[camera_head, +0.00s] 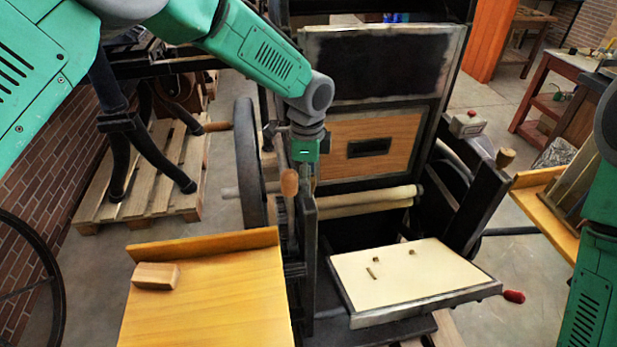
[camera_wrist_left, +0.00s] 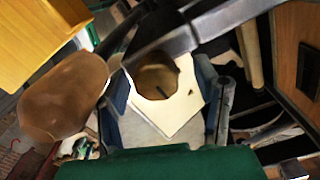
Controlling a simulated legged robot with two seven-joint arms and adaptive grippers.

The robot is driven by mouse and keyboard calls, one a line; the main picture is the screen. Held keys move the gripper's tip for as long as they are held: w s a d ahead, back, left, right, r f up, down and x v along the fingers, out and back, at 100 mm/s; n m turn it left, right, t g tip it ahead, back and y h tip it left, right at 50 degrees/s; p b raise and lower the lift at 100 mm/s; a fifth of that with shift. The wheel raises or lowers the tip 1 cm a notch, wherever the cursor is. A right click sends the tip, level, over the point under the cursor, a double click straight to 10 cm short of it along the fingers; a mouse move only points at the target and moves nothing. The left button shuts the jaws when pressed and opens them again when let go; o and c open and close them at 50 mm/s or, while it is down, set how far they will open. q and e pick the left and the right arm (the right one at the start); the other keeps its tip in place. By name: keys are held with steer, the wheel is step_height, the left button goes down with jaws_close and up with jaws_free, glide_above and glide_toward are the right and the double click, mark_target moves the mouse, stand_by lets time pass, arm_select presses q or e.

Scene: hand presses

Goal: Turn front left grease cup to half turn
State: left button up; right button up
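A round brown wooden cap with a dark mark, seemingly the front left grease cup (camera_wrist_left: 156,76), shows in the wrist view between my left fingers. Gaps show between it and the fingers. My left gripper (camera_wrist_left: 166,100) is open around or just above the cap; the depth is hard to tell. In the head view my left gripper (camera_head: 306,168) points down at the top of the press's left side frame, and the cup there is mostly hidden. My right gripper is out of view; only my right arm shows at the right edge.
A wooden handle (camera_head: 290,183) stands close beside my left gripper and looms large in the wrist view (camera_wrist_left: 65,95). The cream-topped press bed (camera_head: 400,275) lies in front. A wooden shelf (camera_head: 205,295) with a small block (camera_head: 155,276) is at left. Another wooden knob (camera_head: 505,157) tops the right frame.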

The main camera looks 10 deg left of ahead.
arm_select(q)
step_height(320, 180, up, 12)
stand_by(0.6)
